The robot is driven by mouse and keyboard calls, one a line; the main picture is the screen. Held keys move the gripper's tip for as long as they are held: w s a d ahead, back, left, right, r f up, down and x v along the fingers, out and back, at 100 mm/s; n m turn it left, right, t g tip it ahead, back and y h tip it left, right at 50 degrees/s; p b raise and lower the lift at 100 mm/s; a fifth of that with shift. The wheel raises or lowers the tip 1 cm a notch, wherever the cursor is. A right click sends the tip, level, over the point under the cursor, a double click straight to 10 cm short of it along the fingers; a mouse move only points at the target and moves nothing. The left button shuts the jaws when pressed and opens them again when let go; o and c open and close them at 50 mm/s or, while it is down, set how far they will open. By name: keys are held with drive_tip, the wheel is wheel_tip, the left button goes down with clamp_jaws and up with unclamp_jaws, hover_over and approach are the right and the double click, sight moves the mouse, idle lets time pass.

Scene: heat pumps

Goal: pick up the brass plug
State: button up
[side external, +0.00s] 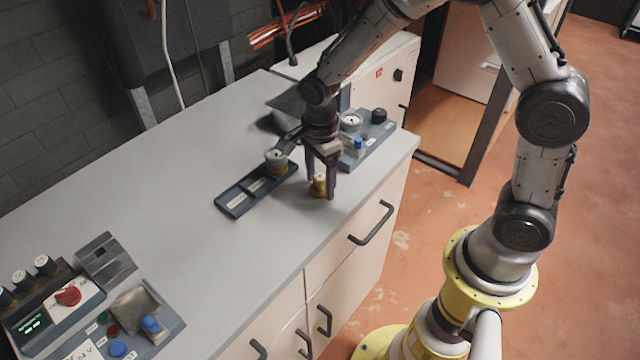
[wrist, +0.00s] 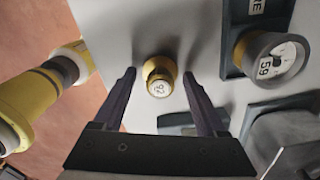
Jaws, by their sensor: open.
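The brass plug (side external: 319,184) stands on the grey worktop near its front edge. In the wrist view the brass plug (wrist: 159,76) shows from above, with a pale top marked with a number that looks like 92. My gripper (side external: 320,180) is open, with its two dark purple fingers pointing down on either side of the plug. In the wrist view the fingers of my gripper (wrist: 160,75) stand apart, with a visible gap between each finger and the plug.
A dark labelled tray (side external: 236,203) lies left of the plug, with a round gauge (side external: 276,160) at its far end. A control box with a blue knob (side external: 358,143) stands behind right. Control panels (side external: 110,310) sit at the front left. The worktop (side external: 180,210) between is clear.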

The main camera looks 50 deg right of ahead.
clamp_jaws()
idle(0.3)
drive_tip(key=shift+r, duration=0.15)
